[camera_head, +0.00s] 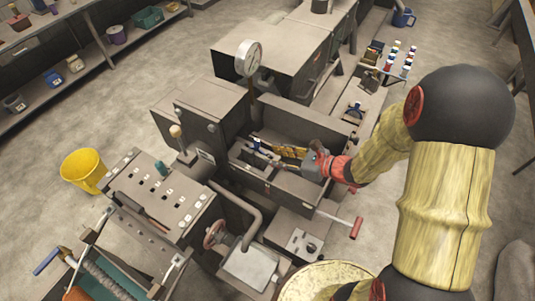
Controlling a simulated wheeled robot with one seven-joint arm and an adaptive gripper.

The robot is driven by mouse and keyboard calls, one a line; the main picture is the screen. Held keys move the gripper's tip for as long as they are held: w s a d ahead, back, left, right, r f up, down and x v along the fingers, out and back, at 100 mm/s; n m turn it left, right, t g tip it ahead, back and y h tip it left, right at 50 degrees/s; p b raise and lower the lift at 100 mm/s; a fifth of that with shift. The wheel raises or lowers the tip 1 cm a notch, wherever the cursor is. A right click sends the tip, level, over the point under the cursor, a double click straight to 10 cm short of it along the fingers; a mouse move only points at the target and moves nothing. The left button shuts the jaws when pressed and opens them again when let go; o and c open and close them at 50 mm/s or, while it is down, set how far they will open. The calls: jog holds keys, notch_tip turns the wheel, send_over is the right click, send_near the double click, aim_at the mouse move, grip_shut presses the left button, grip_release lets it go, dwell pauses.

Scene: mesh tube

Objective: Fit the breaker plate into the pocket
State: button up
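My gripper (268,149) reaches in from the right, over an open box-like trough (290,187) in the middle of the machine. Its yellow and black fingers point left, inside or just above the trough. At this size I cannot tell whether the fingers are open or shut, or whether they hold anything. A small blue and pale part (256,146) shows by the fingertips; I cannot tell what it is. I cannot make out the breaker plate or the pocket for certain.
A gauge (248,58) stands on a post behind the trough. A sloped control panel (160,200) and a red handwheel (215,233) are at the front left. A red-handled lever (355,228) sticks out at right. A yellow bucket (83,171) stands on the floor.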

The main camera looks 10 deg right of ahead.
jog(key=s+a+r+n+g+h, duration=0.1)
jog(key=s+a+r+n+g, duration=0.15)
jog(key=s+r+n, duration=0.4)
jog(key=s+a+r+n+g+h, duration=0.1)
jog(key=s+a+r+n+g, duration=0.1)
jog(key=s+r+n+g, duration=0.4)
jog(key=s+d+r+n+t+h, duration=0.6)
jog(key=s+d+r+n+h, duration=0.2)
jog(key=d+n, duration=0.4)
jog(key=shift+s+d+r+n+h, duration=0.35)
jog(key=shift+r+n, duration=0.1)
jog(key=shift+n, duration=0.1)
